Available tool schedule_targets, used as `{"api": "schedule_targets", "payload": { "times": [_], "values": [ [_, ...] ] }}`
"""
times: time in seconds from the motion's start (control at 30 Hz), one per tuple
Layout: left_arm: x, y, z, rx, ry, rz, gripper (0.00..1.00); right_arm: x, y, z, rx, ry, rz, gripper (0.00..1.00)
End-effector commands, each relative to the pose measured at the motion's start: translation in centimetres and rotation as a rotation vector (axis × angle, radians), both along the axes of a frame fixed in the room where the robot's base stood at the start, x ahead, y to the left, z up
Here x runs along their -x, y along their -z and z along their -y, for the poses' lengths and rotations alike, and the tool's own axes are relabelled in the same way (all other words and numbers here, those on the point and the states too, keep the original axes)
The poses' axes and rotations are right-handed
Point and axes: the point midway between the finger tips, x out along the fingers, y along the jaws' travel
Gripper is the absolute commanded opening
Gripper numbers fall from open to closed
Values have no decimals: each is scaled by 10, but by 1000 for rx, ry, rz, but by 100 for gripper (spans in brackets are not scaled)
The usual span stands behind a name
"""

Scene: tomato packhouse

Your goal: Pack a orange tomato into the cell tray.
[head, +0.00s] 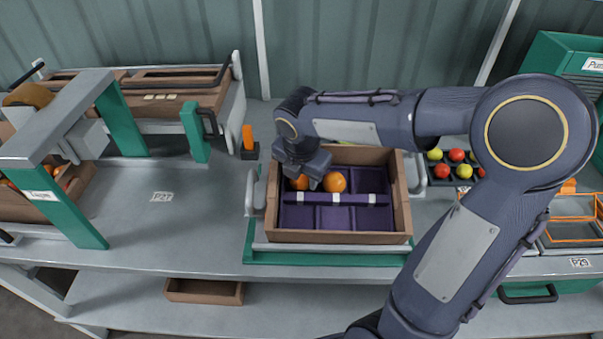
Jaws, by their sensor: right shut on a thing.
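The cell tray (340,217) is a purple insert with several cells, set in a wooden crate. My right gripper (305,176) is over its back left corner, shut on an orange tomato (299,183) that is partly hidden by the gripper. That tomato is at the back left cell; I cannot tell if it touches the cell floor. A second orange tomato (334,182) sits just right of it in the back row. The front cells look empty. My left gripper is not in view.
The wooden crate (330,237) stands on a green-edged stand on the grey bench. A dark tray with red, yellow and green tomatoes (457,156) is right of it, partly behind my arm. A green-legged frame (122,118) stands left.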

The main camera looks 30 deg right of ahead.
Motion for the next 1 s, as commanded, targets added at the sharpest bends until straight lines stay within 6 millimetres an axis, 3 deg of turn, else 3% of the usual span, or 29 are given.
{"api": "schedule_targets", "payload": {
  "times": [0.23,0.27,0.43,1.0],
  "values": [
    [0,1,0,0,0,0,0,-1,3,1,0,0,-1,35],
    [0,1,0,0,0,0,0,-1,3,1,0,0,-1,48],
    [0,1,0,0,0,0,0,-1,3,0,0,0,0,70],
    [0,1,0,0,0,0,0,-1,2,0,-1,-1,2,71]
  ]
}}
